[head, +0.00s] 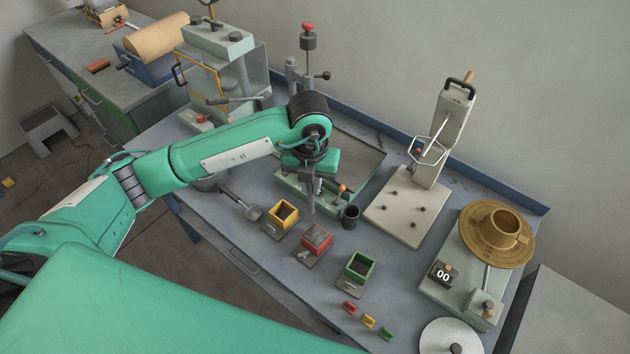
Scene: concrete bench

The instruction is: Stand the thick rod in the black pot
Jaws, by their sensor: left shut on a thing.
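The black pot (351,218) is a small dark cup standing on the bench right of the middle, in the head view. My left gripper (311,187) points down just left of the pot and higher than its rim. It is shut on a slim grey upright piece, seemingly the thick rod (311,204), apart from the pot in the picture. The fingers and the rod are small and similar in colour, so their border is hard to tell. My right gripper is not in view.
Yellow (283,215), red (317,238) and green (360,266) square boxes stand in front of the pot. A device with an orange-knobbed lever (342,188) is close behind it. A pale base plate (407,205) with an upright stands to the right.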

